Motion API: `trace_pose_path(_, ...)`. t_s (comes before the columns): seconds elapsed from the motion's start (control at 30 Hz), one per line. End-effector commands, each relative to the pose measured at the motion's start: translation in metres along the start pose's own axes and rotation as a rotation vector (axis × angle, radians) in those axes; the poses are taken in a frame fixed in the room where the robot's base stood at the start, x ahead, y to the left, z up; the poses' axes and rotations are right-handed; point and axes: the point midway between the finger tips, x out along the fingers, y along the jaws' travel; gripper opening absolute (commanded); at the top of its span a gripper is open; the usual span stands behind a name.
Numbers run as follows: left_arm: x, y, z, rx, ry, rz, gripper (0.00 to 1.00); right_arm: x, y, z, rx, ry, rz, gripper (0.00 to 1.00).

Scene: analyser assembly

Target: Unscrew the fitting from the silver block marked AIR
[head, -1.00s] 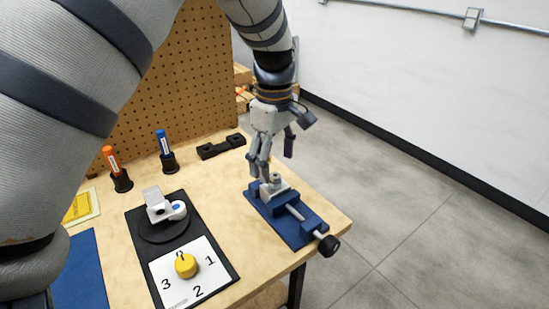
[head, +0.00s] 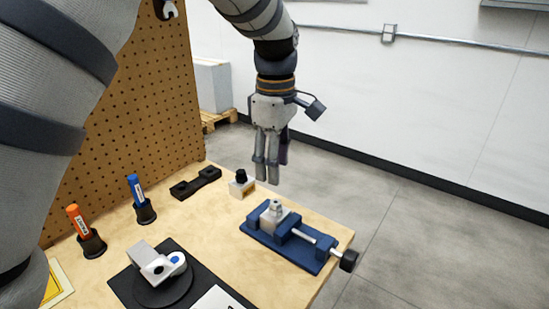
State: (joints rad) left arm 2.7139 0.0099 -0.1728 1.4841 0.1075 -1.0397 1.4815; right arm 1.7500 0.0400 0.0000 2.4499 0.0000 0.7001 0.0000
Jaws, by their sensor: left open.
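A small silver block (head: 270,220) sits clamped in a blue vise (head: 288,254) near the right edge of the workbench. A silver fitting (head: 277,206) stands upright on top of it. No AIR marking is legible at this size. My left gripper (head: 268,174) points down, open and empty, above and beyond the vise. It is apart from the fitting, which is in clear view. A pale block with a black knob (head: 241,177) on top stands on the bench behind the vise. My right gripper is not in view.
A black holder (head: 195,183) lies by the pegboard (head: 120,130). Orange (head: 76,222) and blue (head: 136,188) markers stand in black cups at left. A white device (head: 156,263) sits on a black round base in front. The bench between them is clear.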

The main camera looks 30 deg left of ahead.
Motion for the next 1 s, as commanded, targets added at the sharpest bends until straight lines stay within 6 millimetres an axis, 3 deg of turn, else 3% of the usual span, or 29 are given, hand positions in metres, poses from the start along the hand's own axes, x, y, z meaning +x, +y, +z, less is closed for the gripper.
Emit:
trace_pose_path(0.2, 0.056, -0.001, 0.000, 0.000, -0.001, -0.007, 0.47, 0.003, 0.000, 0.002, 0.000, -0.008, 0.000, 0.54)
trace_pose_path(0.4, 0.093, -0.001, 0.000, 0.001, 0.000, -0.004, 0.47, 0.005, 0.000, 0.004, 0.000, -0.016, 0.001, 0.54)
trace_pose_path(0.53, 0.103, -0.001, 0.000, 0.000, -0.001, -0.001, 0.47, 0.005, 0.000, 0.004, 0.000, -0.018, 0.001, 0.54)
trace_pose_path(0.8, 0.104, -0.001, 0.000, 0.001, -0.001, 0.000, 0.47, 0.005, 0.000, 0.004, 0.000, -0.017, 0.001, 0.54)
trace_pose_path(1.0, 0.104, -0.001, 0.000, 0.001, 0.000, 0.000, 0.02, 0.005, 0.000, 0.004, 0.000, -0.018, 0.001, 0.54)
